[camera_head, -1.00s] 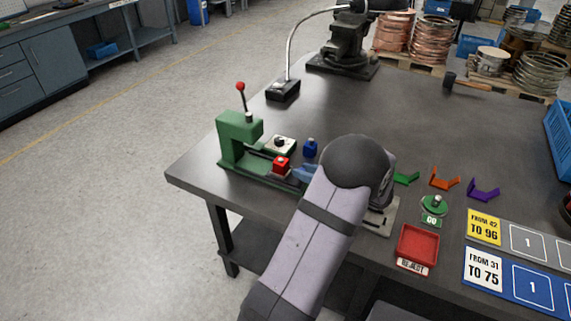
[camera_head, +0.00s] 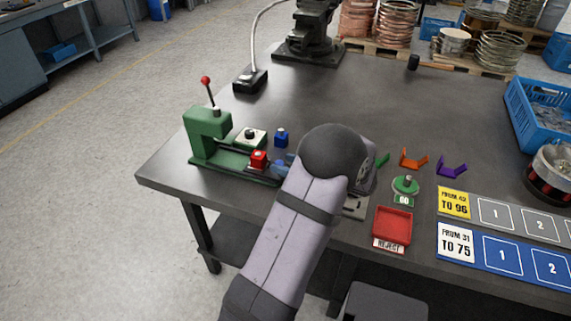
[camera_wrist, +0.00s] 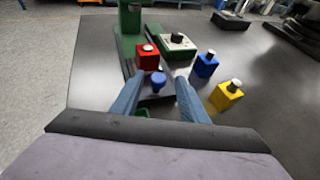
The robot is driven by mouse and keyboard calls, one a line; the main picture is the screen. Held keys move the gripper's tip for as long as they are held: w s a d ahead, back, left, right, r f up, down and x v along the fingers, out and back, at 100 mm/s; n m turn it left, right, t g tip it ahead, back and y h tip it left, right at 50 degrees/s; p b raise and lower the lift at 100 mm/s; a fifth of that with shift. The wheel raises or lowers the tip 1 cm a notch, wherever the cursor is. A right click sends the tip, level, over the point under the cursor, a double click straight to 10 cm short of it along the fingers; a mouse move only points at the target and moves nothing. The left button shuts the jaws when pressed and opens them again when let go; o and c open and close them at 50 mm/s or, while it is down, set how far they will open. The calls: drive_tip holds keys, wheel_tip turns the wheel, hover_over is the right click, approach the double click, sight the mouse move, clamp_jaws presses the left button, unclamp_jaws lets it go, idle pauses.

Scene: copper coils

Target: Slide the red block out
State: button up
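The red block (camera_head: 258,160) has a silver knob on top and sits in the track of the green press fixture (camera_head: 205,135). In the wrist view the red block (camera_wrist: 147,55) is just beyond my fingertips, nearer the left finger. My gripper (camera_wrist: 158,85) is open, its two blue-grey fingers spread apart. A blue round knob (camera_wrist: 157,78) shows between the fingers, in front of the red block; I cannot tell what it is fixed to. In the head view my arm hides most of my gripper and the near end of the fixture.
A blue block (camera_head: 281,137) and, in the wrist view, a yellow block (camera_wrist: 227,95) stand to the right. A red reject tray (camera_head: 393,226) is at the front edge. The table's middle back is clear.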

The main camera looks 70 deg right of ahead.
drive_tip(key=shift+b+v, duration=0.35)
drive_tip(key=shift+v, duration=3.05)
drive_tip(key=shift+w, duration=0.1)
drive_tip(key=w+a+n+y, duration=0.2)
drive_tip(key=w+a, duration=0.1)
drive_tip(key=w, duration=0.1)
drive_tip(key=w+a+n+y+p, duration=0.1)
drive_tip(key=w+a+n, duration=0.1)
drive_tip(key=w+a, duration=0.1)
drive_tip(key=w+a+n+g+y+p, duration=0.1)
drive_tip(key=w+a+n+y, duration=0.1)
drive_tip(key=w, duration=0.3)
drive_tip(key=shift+w+a+r+n+y, duration=0.15)
drive_tip(key=shift+w+a+n+y, duration=0.2)
drive_tip(key=shift+a, duration=0.4)
drive_tip(key=w+a+n+g+y+p, duration=0.35)
drive_tip(key=w+a+n, duration=0.35)
drive_tip(key=a, duration=0.6)
drive_tip(key=s+a+r+n+g+h+p, duration=0.2)
drive_tip(key=a+n+g+p, duration=0.15)
drive_tip(key=a+n, duration=0.95)
drive_tip(key=s+a+r+n+g+h+p, duration=0.2)
drive_tip(key=a+n+g+p, duration=0.15)
drive_tip(key=a+n, duration=0.95)
wheel_tip(320, 180, down, 14)
drive_tip(key=b, duration=1.4)
drive_tip(key=shift+d+r+n+g+b, duration=0.2)
drive_tip(key=shift+d+n+g+b, duration=0.1)
drive_tip(key=shift+d+n+g, duration=0.15)
